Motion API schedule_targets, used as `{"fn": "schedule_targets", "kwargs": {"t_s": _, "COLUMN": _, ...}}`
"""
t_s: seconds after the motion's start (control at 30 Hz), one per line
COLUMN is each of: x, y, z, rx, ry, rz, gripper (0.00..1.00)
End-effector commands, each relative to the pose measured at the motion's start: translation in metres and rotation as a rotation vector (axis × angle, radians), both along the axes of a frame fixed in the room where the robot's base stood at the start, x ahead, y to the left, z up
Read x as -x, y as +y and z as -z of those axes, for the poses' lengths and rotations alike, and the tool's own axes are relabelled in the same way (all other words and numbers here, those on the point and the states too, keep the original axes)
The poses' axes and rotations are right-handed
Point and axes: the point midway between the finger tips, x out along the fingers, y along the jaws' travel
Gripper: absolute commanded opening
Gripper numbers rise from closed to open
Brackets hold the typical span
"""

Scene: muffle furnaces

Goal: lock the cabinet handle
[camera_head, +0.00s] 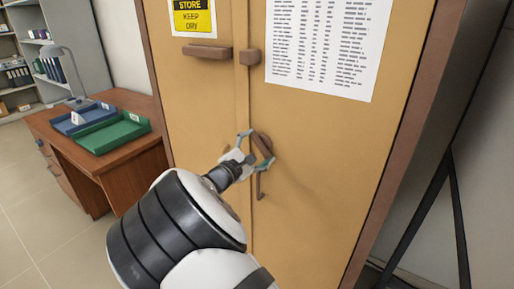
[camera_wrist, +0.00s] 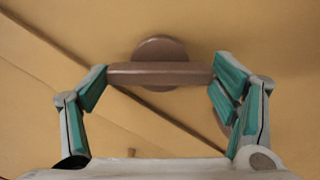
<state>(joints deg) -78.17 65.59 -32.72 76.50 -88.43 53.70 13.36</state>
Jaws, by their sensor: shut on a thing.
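The tan cabinet (camera_head: 310,150) stands upright in front of me with both doors closed. Its brown handle (camera_head: 262,146) sits on the right door beside the seam and is tilted in the head view. In the wrist view the handle (camera_wrist: 160,73) is a bar across a round base, lying between the two teal fingertips. My gripper (camera_head: 252,152) is shut on the handle. In the wrist view my gripper (camera_wrist: 160,80) has one finger at each end of the bar.
A brown hook-shaped piece (camera_head: 260,186) hangs below the handle. A brown block (camera_head: 250,57) and a horizontal bar (camera_head: 207,52) sit higher up. A wooden desk (camera_head: 100,155) with blue and green trays stands at left. Open floor (camera_head: 40,225) lies at lower left.

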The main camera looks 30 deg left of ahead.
Motion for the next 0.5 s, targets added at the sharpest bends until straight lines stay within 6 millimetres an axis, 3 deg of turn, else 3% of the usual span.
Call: {"fn": "schedule_targets", "kwargs": {"t_s": 0.5, "x": -0.0003, "y": -0.0011, "z": -0.0001, "rx": 0.486, "ry": 0.039, "rz": 0.002, "gripper": 0.52}}
